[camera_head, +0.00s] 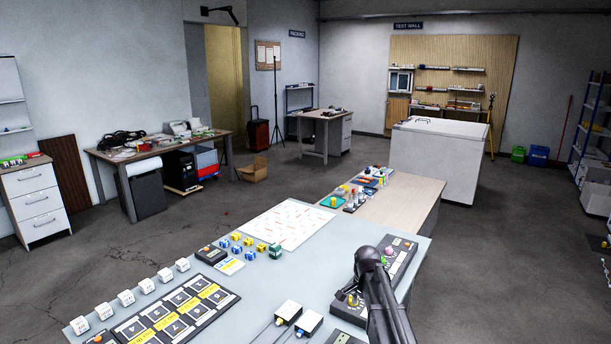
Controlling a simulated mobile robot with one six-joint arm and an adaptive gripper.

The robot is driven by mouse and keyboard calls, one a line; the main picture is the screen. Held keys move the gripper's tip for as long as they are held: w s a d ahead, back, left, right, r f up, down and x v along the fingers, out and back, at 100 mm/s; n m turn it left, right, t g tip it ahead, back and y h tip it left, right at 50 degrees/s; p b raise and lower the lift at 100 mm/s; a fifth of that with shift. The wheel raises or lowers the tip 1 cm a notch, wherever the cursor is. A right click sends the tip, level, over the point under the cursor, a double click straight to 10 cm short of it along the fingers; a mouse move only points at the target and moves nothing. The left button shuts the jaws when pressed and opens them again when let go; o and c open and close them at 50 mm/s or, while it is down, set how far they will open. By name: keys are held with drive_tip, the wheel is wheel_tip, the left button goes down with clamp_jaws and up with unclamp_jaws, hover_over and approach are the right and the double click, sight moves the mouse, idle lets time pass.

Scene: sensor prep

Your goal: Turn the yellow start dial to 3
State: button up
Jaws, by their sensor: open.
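A dark control panel (403,258) lies at the right side of the grey table, partly covered by my arm. A small yellow dial (352,299) shows at its near left part, close beside my gripper. The number the dial points to is too small to read. My gripper (356,285) is dark and points down over the panel, just above or beside the dial. I cannot tell whether it touches the dial. Its jaws are open, and the fingertips are small and partly hidden by my own arm.
A pink knob (389,251) sits farther up the panel. A white marked sheet (288,224) and several small cubes (249,244) lie farther left. Bare table shows between.

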drive_tip(key=s+f+n+b, duration=0.1)
drive_tip(key=s+n, duration=0.4)
drive_tip(key=s, duration=0.6)
drive_tip(key=s+f+n+b, duration=0.2)
drive_tip(key=s+n, duration=0.4)
drive_tip(key=s, duration=0.5)
drive_tip(key=shift+s+a+f+b, duration=0.25)
drive_tip(key=shift+f+b, duration=0.05)
drive_tip(key=shift+b, duration=0.05)
idle(1.1)
